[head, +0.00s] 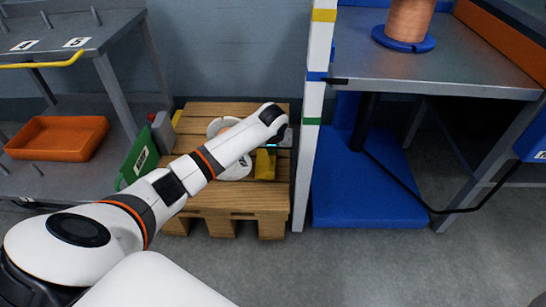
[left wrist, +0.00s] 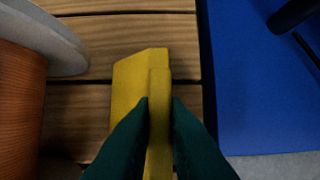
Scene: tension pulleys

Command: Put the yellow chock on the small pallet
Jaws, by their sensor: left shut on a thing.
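The yellow chock (head: 265,165) is at the right part of the small wooden pallet (head: 240,200) in the head view. In the left wrist view the chock (left wrist: 140,75) appears over the pallet slats (left wrist: 125,28), close to the pallet's right edge. My left gripper (left wrist: 158,105) is shut on the chock's raised rib. In the head view my left wrist hides part of the chock and the fingers. I cannot tell whether the chock touches the slats. My right gripper is not in view.
A white-flanged spool (head: 235,172) with copper winding (left wrist: 20,105) stands beside the chock on the pallet. A green panel (head: 134,160) leans at the pallet's left. A striped post (head: 314,100) and blue platform (head: 365,190) are close on the right. An orange tray (head: 58,138) sits on the left shelf.

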